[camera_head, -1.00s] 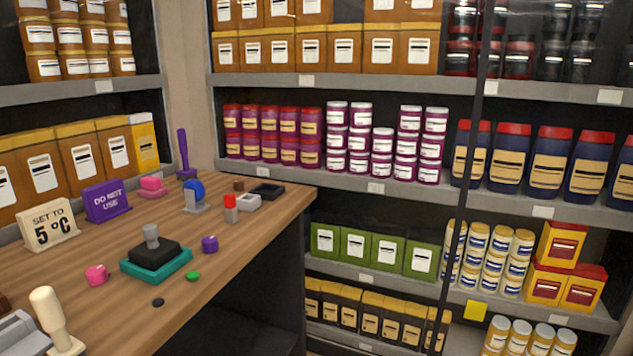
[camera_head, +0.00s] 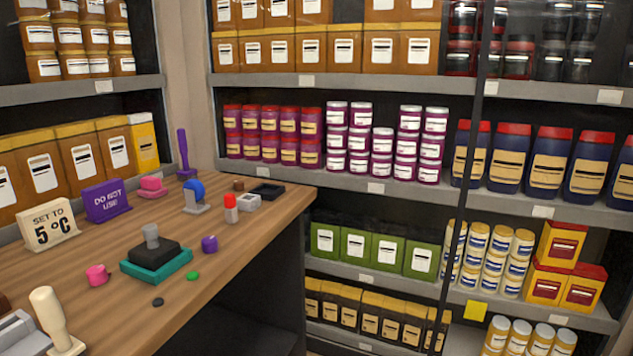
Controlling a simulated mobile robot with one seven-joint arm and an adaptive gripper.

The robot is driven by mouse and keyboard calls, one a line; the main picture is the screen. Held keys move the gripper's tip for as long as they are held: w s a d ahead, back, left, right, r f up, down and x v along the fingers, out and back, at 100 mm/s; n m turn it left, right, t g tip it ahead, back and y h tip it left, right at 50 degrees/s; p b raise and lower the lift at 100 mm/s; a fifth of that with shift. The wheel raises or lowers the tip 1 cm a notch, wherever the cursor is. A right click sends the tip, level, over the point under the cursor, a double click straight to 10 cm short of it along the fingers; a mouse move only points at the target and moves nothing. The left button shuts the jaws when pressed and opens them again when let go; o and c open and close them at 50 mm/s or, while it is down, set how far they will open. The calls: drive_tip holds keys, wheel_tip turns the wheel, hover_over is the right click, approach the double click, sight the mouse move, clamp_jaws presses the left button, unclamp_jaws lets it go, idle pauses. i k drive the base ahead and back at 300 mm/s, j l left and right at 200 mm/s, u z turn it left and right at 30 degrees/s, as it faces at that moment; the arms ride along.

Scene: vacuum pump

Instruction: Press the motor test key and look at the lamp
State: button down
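Several small devices stand on the wooden bench, and I cannot tell for sure which is the motor test key or the lamp. A teal base with a black block (camera_head: 156,256) and a grey knob on top stands at the middle of the bench. A blue round head on a grey stand (camera_head: 194,197) is farther back. Beside it are a red-topped white piece (camera_head: 231,208) and a small light grey box (camera_head: 249,202). No lit lamp is evident. My gripper is not in view.
The bench (camera_head: 110,318) also holds a "SET TO 5 °C" sign (camera_head: 49,226), a purple "DO NOT USE" sign (camera_head: 107,201), a cream-handled tool (camera_head: 52,318), and pink, purple, green and black pieces. Stocked shelves (camera_head: 400,190) line the walls behind and right.

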sight(192, 276)
drive_tip(key=j+z, duration=0.2)
drive_tip(key=j, duration=0.45)
drive_tip(key=k+j+z, duration=0.15)
drive_tip(key=j, duration=0.45)
